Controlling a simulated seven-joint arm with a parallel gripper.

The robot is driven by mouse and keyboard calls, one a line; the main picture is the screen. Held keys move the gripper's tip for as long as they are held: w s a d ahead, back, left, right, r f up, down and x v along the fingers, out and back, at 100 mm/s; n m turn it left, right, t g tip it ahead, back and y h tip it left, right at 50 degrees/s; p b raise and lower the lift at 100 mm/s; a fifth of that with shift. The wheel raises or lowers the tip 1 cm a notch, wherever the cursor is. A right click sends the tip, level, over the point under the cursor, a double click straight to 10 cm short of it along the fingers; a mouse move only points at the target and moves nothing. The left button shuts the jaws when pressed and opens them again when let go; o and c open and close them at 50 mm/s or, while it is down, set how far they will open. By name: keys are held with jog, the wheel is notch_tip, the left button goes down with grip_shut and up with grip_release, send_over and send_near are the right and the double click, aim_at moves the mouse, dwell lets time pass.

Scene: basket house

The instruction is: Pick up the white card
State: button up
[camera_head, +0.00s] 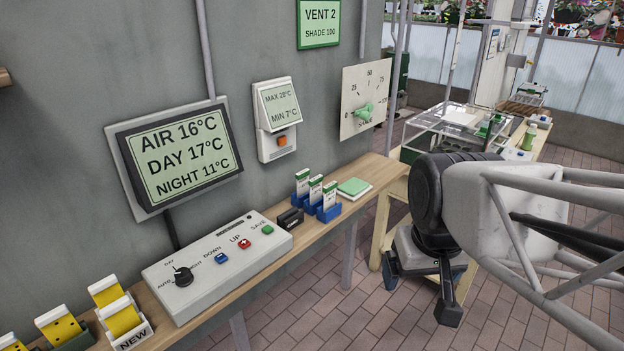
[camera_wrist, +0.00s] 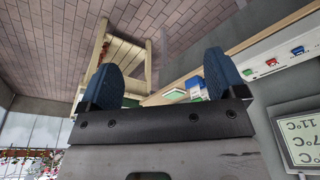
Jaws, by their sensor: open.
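Several white cards with green tops (camera_head: 316,187) stand upright in small blue holders (camera_head: 328,213) on the wall shelf; I cannot tell which card the task means. White-topped yellow cards (camera_head: 121,317) stand in holders at the lower left, one marked NEW. My gripper (camera_head: 420,285) hangs right of the shelf, over the brick floor, well apart from the cards. In the wrist view my gripper (camera_wrist: 163,75) shows two blue fingers spread wide with nothing held between them. Small white and green things near the shelf's end there are too small to tell apart.
A grey control box (camera_head: 218,262) with a knob and coloured buttons fills the shelf's middle. A black holder (camera_head: 290,219) and a green pad (camera_head: 354,187) flank the blue holders. A wooden bench (camera_head: 384,215) stands beyond the shelf. The floor in front is clear.

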jog(key=w+a+r+n, duration=0.2)
jog(key=w+r, duration=0.1)
jog(key=w, duration=1)
jog(key=n+g, duration=0.3)
jog(key=n, duration=0.4)
send_over(316, 178)
jog(key=shift+w+d+f, duration=0.1)
jog(key=shift+w+f, duration=0.05)
jog(key=shift+f, duration=4.45)
jog(key=shift+f, duration=0.1)
jog(key=shift+f, duration=1.25)
jog(key=shift+f, duration=2.6)
